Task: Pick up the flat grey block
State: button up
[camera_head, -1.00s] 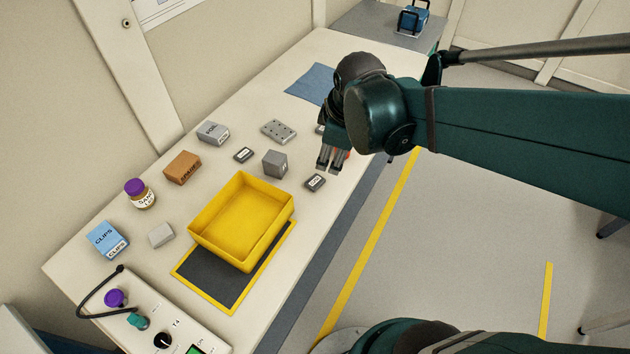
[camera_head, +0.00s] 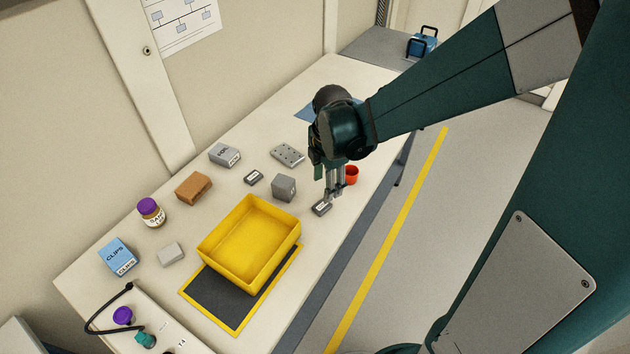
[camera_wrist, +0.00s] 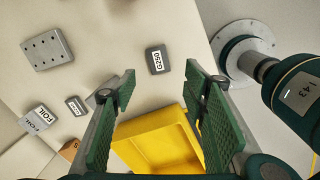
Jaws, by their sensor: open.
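A small flat dark grey block (camera_head: 321,208) with a white label lies on the table near its right edge. In the wrist view this block (camera_wrist: 157,60) reads G250 and lies just beyond and between the fingertips. A similar small labelled block (camera_head: 253,177) lies farther left, and a flat grey block with several holes (camera_head: 288,154) lies behind. My gripper (camera_head: 334,194) points down close to the G250 block, partly overlapping it in the head view. In the wrist view my gripper (camera_wrist: 160,70) is open, with nothing between its fingers.
A yellow bin (camera_head: 213,250) stands near the front on a dark mat (camera_head: 225,306). A grey cube (camera_head: 284,188) stands between bin and perforated block. An orange-red cup (camera_head: 351,175) is right beside my gripper. Boxes, a jar (camera_head: 152,213) and a pale grey block (camera_head: 171,254) line the left.

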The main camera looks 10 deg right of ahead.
aim_at(322, 206)
jog(key=shift+w+a+f+n+g+p, duration=0.1)
jog(key=shift+w+f+n+g, duration=0.1)
jog(key=shift+f+n, duration=0.35)
jog(key=shift+w+a+f+n+g+p, duration=0.15)
jog(key=shift+w+f+n, duration=0.1)
jog(key=shift+f+n, duration=0.3)
jog(key=shift+w+a+f+n+g+p, duration=0.1)
jog(key=shift+w+f+n, duration=0.1)
jog(key=shift+f+n, duration=0.35)
jog(key=shift+f, duration=0.2)
jog(key=shift+f, duration=1.2)
jog(key=shift+f+b, duration=0.15)
jog(key=shift+b, duration=0.15)
jog(key=shift+d+f+b, duration=0.1)
jog(key=shift+f+b, duration=0.5)
jog(key=shift+f, duration=1.85)
jog(key=c, duration=1)
